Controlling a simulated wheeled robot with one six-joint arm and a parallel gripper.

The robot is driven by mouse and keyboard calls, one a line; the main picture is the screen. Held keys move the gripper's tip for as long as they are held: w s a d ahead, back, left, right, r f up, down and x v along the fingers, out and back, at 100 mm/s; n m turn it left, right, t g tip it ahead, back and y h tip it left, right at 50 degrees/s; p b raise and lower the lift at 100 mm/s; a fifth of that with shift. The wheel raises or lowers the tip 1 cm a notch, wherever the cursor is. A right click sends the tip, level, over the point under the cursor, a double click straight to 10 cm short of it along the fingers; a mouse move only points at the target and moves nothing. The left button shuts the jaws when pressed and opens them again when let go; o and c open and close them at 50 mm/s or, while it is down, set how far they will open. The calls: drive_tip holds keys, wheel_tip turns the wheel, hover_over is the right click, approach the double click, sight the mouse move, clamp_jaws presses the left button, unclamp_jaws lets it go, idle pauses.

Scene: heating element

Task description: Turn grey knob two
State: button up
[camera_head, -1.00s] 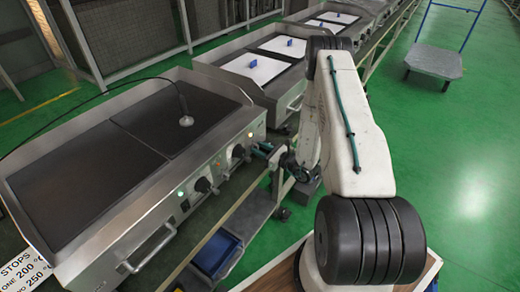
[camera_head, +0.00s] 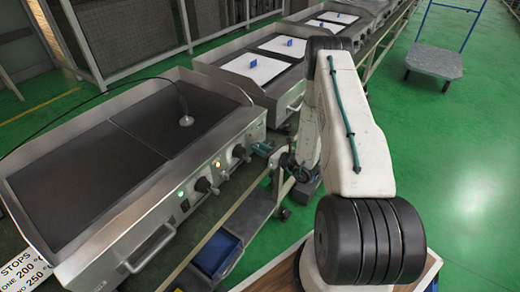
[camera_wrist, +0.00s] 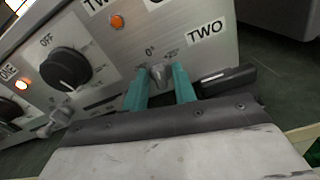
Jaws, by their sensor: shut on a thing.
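The grey knob two (camera_wrist: 158,75) is small and sits on the steel front panel under the "TWO" label (camera_wrist: 207,32) in the wrist view. My gripper (camera_wrist: 160,84) has its teal fingers on either side of this knob and is shut on it. The knob's pointer and scale are partly hidden by the fingers; "0°" shows above it. In the head view my gripper (camera_head: 262,148) is at the right part of the heating unit's front (camera_head: 215,180), and the grey knob itself is hidden or too small to make out.
A black "OFF" knob (camera_wrist: 65,68) and another grey knob (camera_wrist: 58,120) are left of my fingers. An orange light (camera_wrist: 117,21) is above. A black handle (camera_wrist: 228,80) is close on the right. A corded probe (camera_head: 186,120) stands on the dark plate.

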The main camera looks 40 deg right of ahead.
drive_tip(key=m, duration=0.4)
drive_tip(key=shift+m, duration=0.3)
drive_tip(key=shift+d+f+m, duration=0.1)
drive_tip(key=shift+m, duration=2.4)
drive_tip(key=o, duration=0.7)
drive_tip(key=v, duration=0.7)
drive_tip(key=shift+s+d, duration=0.15)
drive_tip(key=shift+s, duration=0.2)
